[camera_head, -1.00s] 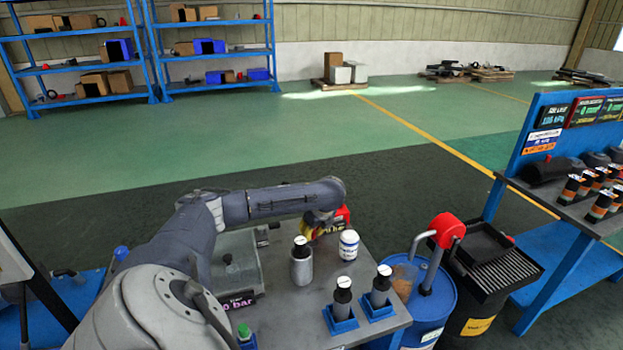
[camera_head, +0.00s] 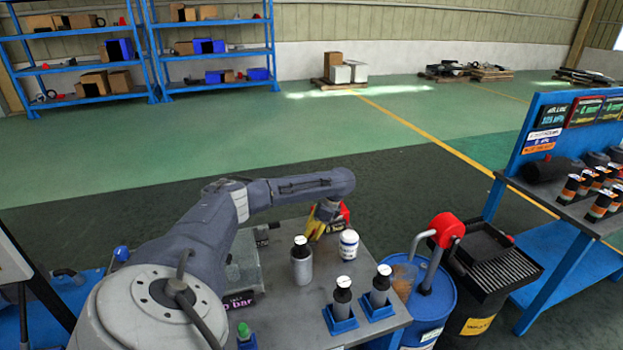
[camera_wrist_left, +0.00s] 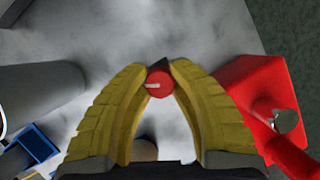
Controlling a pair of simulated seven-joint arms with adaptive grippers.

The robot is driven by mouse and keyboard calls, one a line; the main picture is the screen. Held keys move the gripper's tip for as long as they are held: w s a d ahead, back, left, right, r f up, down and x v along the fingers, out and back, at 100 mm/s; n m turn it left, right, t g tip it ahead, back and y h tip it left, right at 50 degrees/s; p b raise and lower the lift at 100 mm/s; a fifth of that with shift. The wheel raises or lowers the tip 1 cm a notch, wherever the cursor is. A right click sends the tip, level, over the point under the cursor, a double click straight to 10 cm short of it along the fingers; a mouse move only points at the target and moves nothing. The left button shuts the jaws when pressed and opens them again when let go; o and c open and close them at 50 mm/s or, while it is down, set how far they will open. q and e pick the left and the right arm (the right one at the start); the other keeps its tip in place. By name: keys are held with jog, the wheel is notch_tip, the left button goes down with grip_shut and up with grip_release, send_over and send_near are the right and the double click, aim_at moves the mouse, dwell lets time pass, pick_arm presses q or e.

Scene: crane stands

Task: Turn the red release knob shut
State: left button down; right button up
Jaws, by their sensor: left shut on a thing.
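The red release knob (camera_wrist_left: 160,84) shows in the left wrist view as a small round red cap with a white pointer mark that points left. My left gripper (camera_wrist_left: 159,72) has its yellow fingers closed in on both sides of the knob, shut on it. In the head view my left gripper (camera_head: 319,222) reaches down at the back of the grey table (camera_head: 385,333); the knob is hidden there behind the gripper. My right gripper is not in view.
A red block-like part (camera_wrist_left: 245,85) stands right beside the gripper. A white container (camera_head: 348,245), a grey cylinder with a black top (camera_head: 302,268) and two parts in blue holders (camera_head: 342,326) stand near it. A blue drum (camera_head: 432,300) is to the right.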

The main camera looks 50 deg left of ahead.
pick_arm(q)
jog(key=shift+a+n, duration=0.15)
jog(key=shift+n, duration=0.25)
